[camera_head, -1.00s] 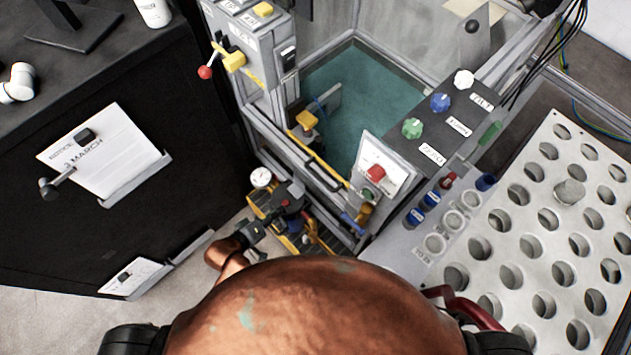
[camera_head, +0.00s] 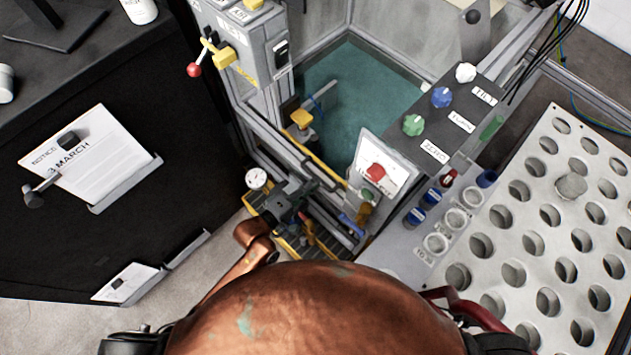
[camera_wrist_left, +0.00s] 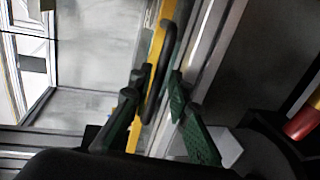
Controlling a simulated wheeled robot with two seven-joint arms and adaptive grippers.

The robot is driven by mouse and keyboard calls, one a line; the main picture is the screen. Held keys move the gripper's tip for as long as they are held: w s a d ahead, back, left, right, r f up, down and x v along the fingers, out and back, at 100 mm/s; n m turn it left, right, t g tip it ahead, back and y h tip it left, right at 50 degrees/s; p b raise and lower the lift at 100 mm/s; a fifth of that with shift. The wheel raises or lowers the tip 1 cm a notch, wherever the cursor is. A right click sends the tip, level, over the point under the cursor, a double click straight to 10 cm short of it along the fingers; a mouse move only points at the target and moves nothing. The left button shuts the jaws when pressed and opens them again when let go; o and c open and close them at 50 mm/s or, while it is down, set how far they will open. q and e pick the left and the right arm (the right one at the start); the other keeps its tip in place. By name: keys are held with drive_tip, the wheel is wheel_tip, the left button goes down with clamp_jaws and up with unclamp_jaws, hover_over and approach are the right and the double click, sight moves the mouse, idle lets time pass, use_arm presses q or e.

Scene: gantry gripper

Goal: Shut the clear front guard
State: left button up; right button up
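The clear front guard shows as a framed panel at the front of the machine, with a yellow strip (camera_head: 324,164) along its edge. A black bar handle (camera_wrist_left: 166,48) sits beside that strip in the left wrist view. My left gripper (camera_head: 310,187) is at the guard's handle, which it mostly hides in the head view. In the left wrist view its two green fingers (camera_wrist_left: 154,92) stand apart, one on each side of the handle's near end. I cannot tell whether they touch it. My right gripper is not in view.
A control box with green, blue and white knobs (camera_head: 441,97) and a panel with a red button (camera_head: 376,171) stand right of the guard. A switch box with a red-tipped lever (camera_head: 194,69) is at upper left.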

use_arm(q)
drive_tip(key=shift+w+d+f, duration=0.1)
drive_tip(key=shift+w+d, duration=0.3)
clamp_jaws()
idle(0.4)
